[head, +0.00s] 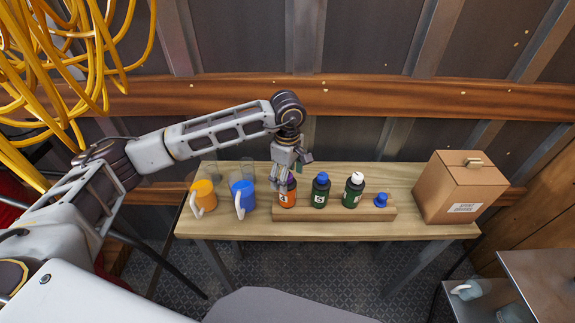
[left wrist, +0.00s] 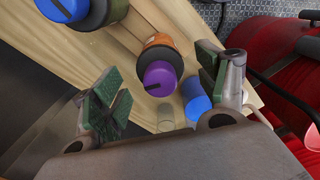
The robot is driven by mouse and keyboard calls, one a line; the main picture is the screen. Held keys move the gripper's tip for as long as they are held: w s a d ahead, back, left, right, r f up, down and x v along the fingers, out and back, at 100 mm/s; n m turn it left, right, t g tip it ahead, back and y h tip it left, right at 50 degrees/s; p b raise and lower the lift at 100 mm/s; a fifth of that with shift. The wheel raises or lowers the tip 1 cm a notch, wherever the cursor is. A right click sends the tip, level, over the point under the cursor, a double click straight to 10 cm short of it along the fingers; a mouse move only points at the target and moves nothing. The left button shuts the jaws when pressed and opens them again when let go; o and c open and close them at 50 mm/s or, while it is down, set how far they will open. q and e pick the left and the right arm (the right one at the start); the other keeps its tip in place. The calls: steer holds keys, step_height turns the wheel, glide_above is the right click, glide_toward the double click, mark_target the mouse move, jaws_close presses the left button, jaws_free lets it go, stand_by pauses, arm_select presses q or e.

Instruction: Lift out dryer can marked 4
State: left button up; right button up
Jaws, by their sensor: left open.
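A wooden rack (head: 335,214) on the table holds three cans. The left one is orange (head: 288,198) with a purple cap, the middle one green (head: 320,194) with a blue cap, the right one green (head: 353,192) with a white cap. Each has a small white label; I cannot read the marks surely. My left gripper (head: 287,172) is open above the orange can, pointing down. In the left wrist view the purple cap (left wrist: 160,77) shows between the spread fingers (left wrist: 160,86), apart from both. My right gripper is not in view.
A small blue object (head: 381,200) sits at the rack's right end. A cardboard box (head: 458,188) fills the table's right end. Yellow hoses (head: 70,60) hang upper left.

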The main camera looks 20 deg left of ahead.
arm_select(q)
steer(key=shift+f+p, duration=0.4)
steer(key=shift+f, duration=1.8)
steer(key=shift+c, duration=0.2)
steer(key=c, duration=1.3)
steer(key=shift+r, duration=0.1)
steer(key=shift+r, duration=0.1)
steer(key=shift+r+p, duration=0.75)
steer(key=shift+r, duration=1.25)
steer(key=shift+r+p, duration=0.55)
steer(key=shift+r, duration=1.3)
